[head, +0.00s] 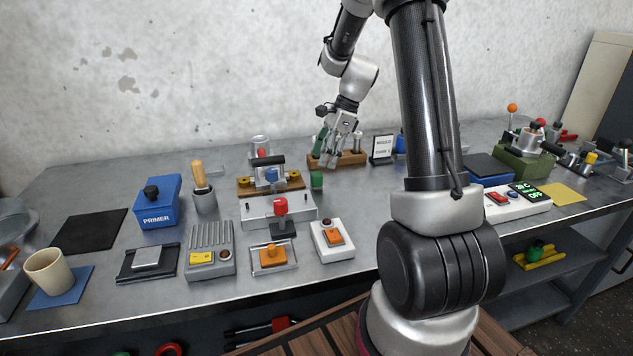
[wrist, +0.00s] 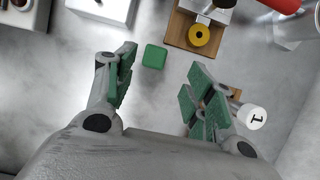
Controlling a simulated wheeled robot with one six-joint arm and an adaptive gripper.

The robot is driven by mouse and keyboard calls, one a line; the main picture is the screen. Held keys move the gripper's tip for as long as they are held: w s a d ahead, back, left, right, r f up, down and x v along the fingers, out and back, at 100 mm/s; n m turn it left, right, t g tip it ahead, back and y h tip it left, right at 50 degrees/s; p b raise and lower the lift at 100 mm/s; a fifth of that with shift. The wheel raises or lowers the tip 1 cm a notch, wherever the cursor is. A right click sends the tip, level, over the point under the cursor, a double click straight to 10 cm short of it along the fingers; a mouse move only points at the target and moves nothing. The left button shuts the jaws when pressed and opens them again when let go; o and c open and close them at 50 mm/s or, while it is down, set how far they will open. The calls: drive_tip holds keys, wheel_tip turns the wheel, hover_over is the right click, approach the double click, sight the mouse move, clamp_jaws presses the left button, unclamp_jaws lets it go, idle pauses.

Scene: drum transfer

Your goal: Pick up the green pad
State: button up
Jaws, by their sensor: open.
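The green pad (head: 317,180) is a small upright green piece on the grey bench, near the middle and in front of the wooden rack. In the wrist view it shows from above as a rounded green square (wrist: 154,56). My gripper (head: 329,154) is above the bench, just behind and slightly right of the pad in the head view. In the wrist view my gripper (wrist: 160,80) has its two green-lined fingers spread wide with nothing between them. The pad lies just past the fingertips, closer to the left finger, and is not touched.
A wooden base with a yellow knob (wrist: 201,37) is close to the pad's right in the wrist view. A wooden rack (head: 350,159) with white-capped pieces stands behind it.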

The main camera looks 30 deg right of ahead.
sight(317, 173)
drive_tip(key=x, duration=0.7)
drive_tip(key=shift+s+a, duration=0.1)
drive_tip(key=shift+s, duration=0.25)
drive_tip(key=shift+c, duration=0.2)
drive_tip(key=c, duration=1)
